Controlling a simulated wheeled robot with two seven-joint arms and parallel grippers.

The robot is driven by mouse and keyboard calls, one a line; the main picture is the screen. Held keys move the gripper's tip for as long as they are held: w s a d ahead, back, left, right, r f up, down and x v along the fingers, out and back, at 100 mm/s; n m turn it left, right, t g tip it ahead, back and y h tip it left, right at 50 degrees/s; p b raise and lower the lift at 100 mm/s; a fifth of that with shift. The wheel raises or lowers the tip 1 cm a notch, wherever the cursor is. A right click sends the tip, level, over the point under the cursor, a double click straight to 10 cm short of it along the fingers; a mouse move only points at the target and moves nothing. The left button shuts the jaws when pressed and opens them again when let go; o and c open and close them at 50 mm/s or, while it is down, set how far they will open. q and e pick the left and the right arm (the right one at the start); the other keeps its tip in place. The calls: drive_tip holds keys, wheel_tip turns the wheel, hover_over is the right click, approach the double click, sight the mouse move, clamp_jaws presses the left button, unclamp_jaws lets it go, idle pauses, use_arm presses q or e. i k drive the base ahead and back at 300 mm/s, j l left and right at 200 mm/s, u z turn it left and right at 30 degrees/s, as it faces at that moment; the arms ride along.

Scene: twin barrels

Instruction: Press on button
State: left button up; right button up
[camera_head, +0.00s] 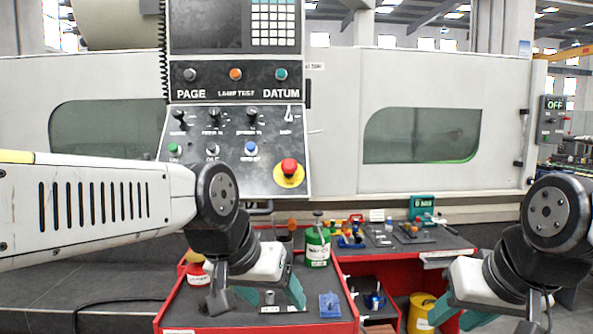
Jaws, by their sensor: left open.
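A dark control panel (236,122) stands on the machine front, upper left of centre. Its lower face carries a small green button (174,149) at the left, with a label beneath too small to read surely. My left gripper (268,292) hangs below the panel over the red cart, open, with teal fingers, apart from the buttons. My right gripper (462,314) is low at the right, far from the panel; its fingertips are partly cut off or hidden.
A red emergency stop (289,167) is at the panel's lower right. The red cart (335,327) holds a green can (317,246), a blue block (329,305) and several tools. A yellow bucket (420,314) stands on the right. Space before the panel's buttons looks clear.

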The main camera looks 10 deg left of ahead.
sight(172, 147)
drive_tip(key=u, duration=1.35)
